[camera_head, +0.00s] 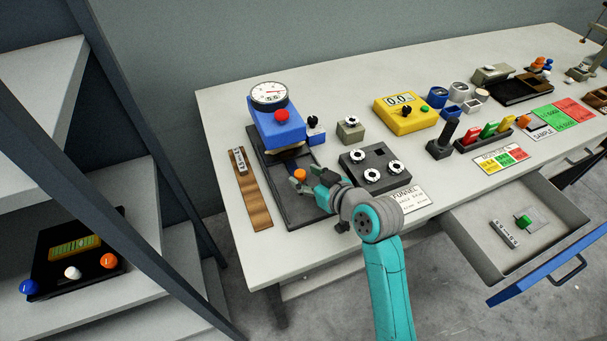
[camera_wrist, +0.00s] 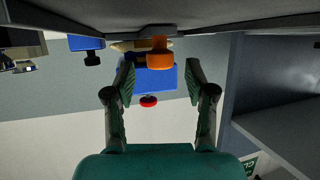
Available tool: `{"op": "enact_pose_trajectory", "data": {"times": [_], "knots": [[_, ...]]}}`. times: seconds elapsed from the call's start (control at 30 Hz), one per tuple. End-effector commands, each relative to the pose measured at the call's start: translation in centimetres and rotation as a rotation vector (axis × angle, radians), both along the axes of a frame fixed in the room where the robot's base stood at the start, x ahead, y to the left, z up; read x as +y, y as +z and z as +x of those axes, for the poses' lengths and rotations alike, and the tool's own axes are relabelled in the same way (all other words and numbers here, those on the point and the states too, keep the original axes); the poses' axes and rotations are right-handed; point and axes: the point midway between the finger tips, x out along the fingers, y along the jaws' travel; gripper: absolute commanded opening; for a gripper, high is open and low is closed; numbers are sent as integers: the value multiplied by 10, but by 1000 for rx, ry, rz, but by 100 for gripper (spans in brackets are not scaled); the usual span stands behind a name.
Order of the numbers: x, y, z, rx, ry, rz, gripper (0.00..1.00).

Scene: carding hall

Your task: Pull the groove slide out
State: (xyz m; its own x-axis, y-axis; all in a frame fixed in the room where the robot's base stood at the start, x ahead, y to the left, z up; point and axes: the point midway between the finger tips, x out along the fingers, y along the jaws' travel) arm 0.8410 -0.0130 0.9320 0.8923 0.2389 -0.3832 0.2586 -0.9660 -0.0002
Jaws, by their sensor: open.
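The blue gauge unit (camera_head: 275,128) has a round white dial (camera_head: 269,94) and a red button. It stands on a long dark base (camera_head: 300,214) on the table. An orange knob (camera_head: 300,174) sits on the dark base in front of the unit. I take this to be the groove slide's knob; the slide itself is hard to make out. My gripper (camera_head: 306,186) is open and empty, close to the knob. In the wrist view the knob (camera_wrist: 157,48) shows between and just beyond my open fingertips (camera_wrist: 160,68), apart from both.
A wooden strip (camera_head: 257,205) lies left of the base. A dark block with white dials (camera_head: 372,155) stands close on the right. A yellow meter (camera_head: 405,115) stands farther back. An open drawer (camera_head: 470,245) juts out at the right. A dark shelf stands at the left.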

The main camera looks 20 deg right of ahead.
Motion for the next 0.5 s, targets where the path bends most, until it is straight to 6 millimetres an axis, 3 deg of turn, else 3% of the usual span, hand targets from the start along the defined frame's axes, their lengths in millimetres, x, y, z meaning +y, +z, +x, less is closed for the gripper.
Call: {"op": "enact_pose_trajectory", "data": {"times": [0.2,0.5], "knots": [[4,-5,13,0,1,-1,55],[4,-6,14,0,0,0,53]]}}
